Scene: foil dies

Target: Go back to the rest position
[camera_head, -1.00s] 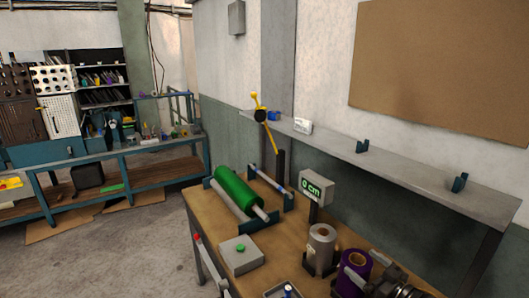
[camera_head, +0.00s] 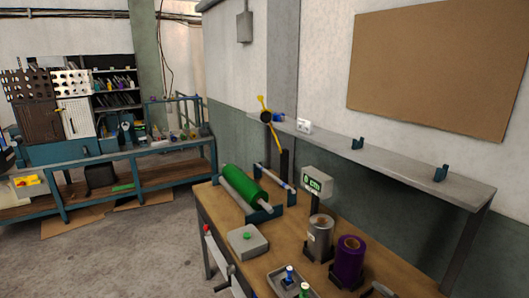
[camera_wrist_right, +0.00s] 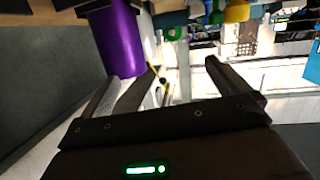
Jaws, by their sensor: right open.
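My right gripper (camera_wrist_right: 182,68) is in the right wrist view, with its two dark fingers spread apart and nothing held between them. The purple roll (camera_wrist_right: 117,42) is beside the left finger in that view; I cannot tell whether they touch. In the head view only a small dark part, apparently of my right arm, shows at the bottom edge. My left gripper is not in view.
The wooden workbench (camera_head: 285,262) carries a green roller (camera_head: 244,187), a grey box with a green button (camera_head: 248,241), a grey roll (camera_head: 319,238), the purple roll (camera_head: 348,262), a small display (camera_head: 317,182) and a tray (camera_head: 291,283). A shelf (camera_head: 400,167) runs behind.

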